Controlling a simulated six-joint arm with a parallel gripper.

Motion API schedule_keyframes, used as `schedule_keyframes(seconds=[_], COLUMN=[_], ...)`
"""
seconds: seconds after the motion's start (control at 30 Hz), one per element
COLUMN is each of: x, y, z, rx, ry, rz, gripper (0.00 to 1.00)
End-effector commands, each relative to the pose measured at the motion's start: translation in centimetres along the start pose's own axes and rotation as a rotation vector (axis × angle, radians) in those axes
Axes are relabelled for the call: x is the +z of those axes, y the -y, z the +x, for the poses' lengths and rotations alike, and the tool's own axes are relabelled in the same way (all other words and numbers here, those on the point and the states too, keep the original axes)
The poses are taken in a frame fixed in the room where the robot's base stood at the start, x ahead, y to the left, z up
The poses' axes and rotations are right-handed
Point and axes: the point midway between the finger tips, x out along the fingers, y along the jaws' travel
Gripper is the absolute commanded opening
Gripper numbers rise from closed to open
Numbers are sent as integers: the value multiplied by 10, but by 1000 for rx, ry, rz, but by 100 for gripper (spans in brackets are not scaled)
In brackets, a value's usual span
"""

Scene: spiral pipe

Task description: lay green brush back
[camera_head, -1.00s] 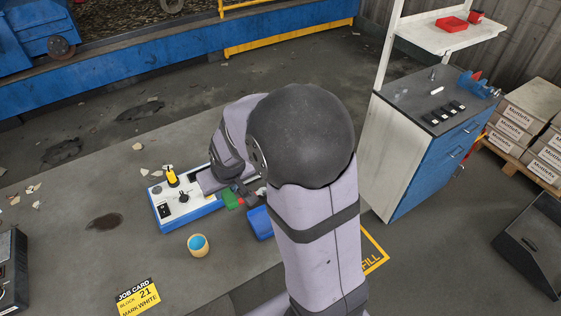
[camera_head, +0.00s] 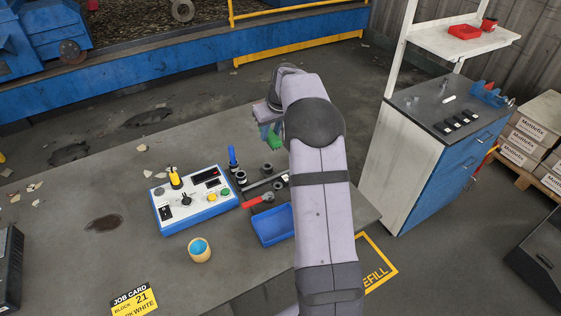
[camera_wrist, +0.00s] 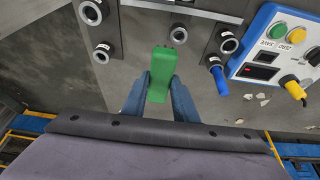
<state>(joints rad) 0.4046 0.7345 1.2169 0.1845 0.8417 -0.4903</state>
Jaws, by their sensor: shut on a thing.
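My gripper (camera_wrist: 160,92) is shut on the green brush (camera_wrist: 163,70), which sits between its two blue fingers in the wrist view. In the head view the green brush (camera_head: 265,131) shows as a small green patch beside my arm, above the far part of the table, with my gripper (camera_head: 269,124) partly hidden by my arm. A blue brush (camera_head: 233,157) stands upright in a dark round holder; it also shows in the wrist view (camera_wrist: 218,80). Several dark ring holders (camera_wrist: 102,53) stand around it, some of them empty.
A control box (camera_head: 185,212) with knobs and a yellow lever stands left of the holders. A blue tray (camera_head: 272,226) and a red-handled tool (camera_head: 260,200) lie nearer. A cup with blue inside (camera_head: 199,251) stands in front of the box. The table's left part is mostly clear.

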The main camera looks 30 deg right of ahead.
Motion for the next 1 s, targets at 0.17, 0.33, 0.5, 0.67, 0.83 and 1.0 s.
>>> schedule_keyframes(seconds=[0.17, 0.33, 0.5, 0.67, 0.83, 1.0], x=[-6, -8, -8, -2, 8, 14], y=[-30, -42, -44, -43, -43, -43], z=[6, 6, 6, 18, 42, 60], rx=[-5, -9, -10, -12, -13, -11], ry=[-10, -13, -13, -10, -9, -12], rz=[-7, -14, -15, -14, -14, -15], gripper=[2, 2, 2, 2, 2, 2])
